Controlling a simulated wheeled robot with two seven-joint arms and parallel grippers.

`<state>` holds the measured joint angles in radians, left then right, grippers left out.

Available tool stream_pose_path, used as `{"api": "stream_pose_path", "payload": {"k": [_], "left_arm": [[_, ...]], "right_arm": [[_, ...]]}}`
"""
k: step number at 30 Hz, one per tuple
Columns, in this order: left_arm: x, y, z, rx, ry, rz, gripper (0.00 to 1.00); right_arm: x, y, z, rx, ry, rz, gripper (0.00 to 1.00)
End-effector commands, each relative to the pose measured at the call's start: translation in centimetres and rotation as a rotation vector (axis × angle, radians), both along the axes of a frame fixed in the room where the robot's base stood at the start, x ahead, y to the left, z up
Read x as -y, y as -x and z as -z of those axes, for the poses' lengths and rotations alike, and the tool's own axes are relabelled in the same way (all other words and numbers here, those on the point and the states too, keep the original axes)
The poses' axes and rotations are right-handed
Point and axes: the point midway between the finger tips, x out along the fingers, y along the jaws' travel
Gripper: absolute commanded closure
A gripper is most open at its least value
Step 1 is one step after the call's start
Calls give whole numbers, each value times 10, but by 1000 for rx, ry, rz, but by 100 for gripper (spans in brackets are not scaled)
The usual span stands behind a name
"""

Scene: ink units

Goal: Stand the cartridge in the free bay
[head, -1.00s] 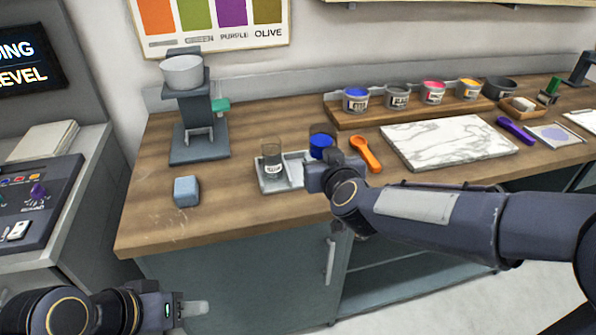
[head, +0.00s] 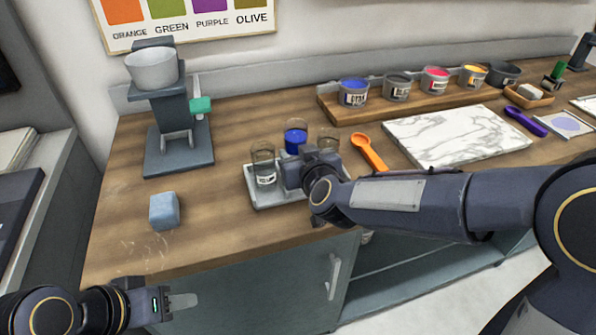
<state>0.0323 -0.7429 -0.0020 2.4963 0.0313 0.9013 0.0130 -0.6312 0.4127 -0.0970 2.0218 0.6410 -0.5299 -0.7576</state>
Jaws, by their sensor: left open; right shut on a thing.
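A clear, upright cartridge with blue ink (head: 296,137) is at my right gripper (head: 298,168), which is shut on it. The gripper hides the cartridge's lower part, so I cannot tell whether it touches the grey tray (head: 252,188). It shows between two clear, brownish containers: a labelled one (head: 263,166) at the tray's left and another (head: 328,140) at the right. The tray's middle bay is hidden behind my gripper. My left gripper (head: 190,302) is open and empty, low at the left in front of the counter.
A dark stand with a white bowl (head: 152,70) stands at the back left. A blue-grey block (head: 164,211) lies nearer the front. An orange spoon (head: 369,153) and a marble slab (head: 456,136) lie right of the tray. A wooden rack (head: 330,106) holds paint tins behind.

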Motion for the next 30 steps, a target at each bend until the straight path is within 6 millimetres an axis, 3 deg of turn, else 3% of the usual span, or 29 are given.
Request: {"api": "stream_pose_path", "payload": {"k": [1,6,19,20,24,30], "left_arm": [[0,0,9,0,0,0,57],[0,0,15,0,0,0,57],[0,0,18,0,0,0,57],[0,0,17,0,0,0,57],[0,0,17,0,0,0,57],[0,0,17,0,0,0,57]], "right_arm": [[1,0,15,-3,1,2,82],[1,0,35,-1,0,1,82],[0,0,40,1,-1,1,82],[0,0,40,0,-1,1,54],[0,0,39,0,-1,1,36],[1,0,39,0,-1,1,35]]}}
